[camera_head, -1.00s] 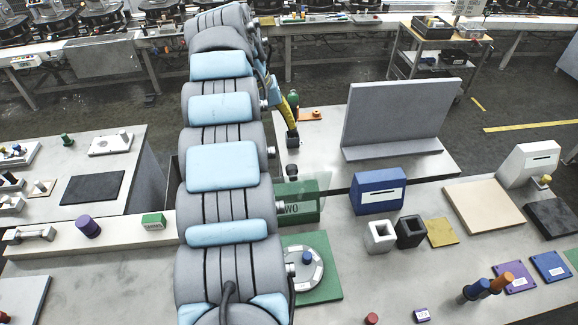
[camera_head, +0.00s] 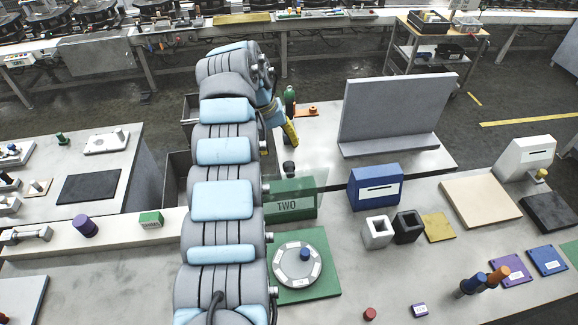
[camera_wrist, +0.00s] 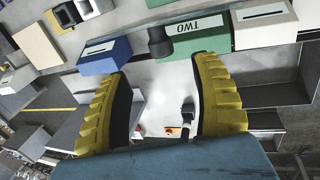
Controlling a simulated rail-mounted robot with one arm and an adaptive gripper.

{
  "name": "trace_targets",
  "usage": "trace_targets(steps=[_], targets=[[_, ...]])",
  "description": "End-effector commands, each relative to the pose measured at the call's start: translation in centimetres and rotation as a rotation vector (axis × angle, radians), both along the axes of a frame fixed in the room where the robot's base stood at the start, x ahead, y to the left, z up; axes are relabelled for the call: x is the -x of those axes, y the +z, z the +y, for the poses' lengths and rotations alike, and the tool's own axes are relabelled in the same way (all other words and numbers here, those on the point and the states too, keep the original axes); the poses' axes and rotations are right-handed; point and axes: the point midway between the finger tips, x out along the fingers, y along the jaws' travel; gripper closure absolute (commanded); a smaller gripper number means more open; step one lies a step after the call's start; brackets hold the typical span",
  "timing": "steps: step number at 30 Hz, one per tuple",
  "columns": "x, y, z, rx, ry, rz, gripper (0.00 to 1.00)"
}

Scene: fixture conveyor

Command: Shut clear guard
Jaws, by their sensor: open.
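The clear guard (camera_head: 322,183) is a see-through panel standing up at the green box marked TWO (camera_head: 288,203) in the head view. Its edges are faint, so its exact tilt is hard to tell. A dark round knob (camera_head: 289,167) shows at the back of the green box, and a dark knob (camera_wrist: 158,42) shows ahead of my fingertips in the wrist view. Whether it is fixed to the guard I cannot tell. My gripper (camera_head: 291,133) hangs behind the green box, partly hidden by my arm. In the wrist view its yellow fingers (camera_wrist: 155,85) are apart and empty.
A blue slotted box (camera_head: 377,190) stands right of the green one, with white and black hollow blocks in front. A grey upright panel (camera_head: 398,110) stands behind. A round grey dial (camera_head: 298,265) sits on a green plate in front. Grey bins (camera_head: 178,170) lie to the left.

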Motion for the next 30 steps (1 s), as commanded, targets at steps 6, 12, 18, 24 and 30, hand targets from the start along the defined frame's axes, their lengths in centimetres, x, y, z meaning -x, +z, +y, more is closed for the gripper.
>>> trace_targets(steps=[6, 12, 18, 24, 30], targets=[[0.0, -2.9, -0.8, 0.002, 0.001, 0.005, 0.36], [0.0, -6.4, -1.8, 0.002, -0.001, 0.007, 0.36], [-0.3, -8.6, -2.3, 0.001, 0.000, 0.002, 0.36], [-0.3, -9.8, -2.6, 0.000, 0.001, 0.001, 0.36], [-0.3, -10.0, -2.6, 0.000, 0.001, 0.000, 0.36]])
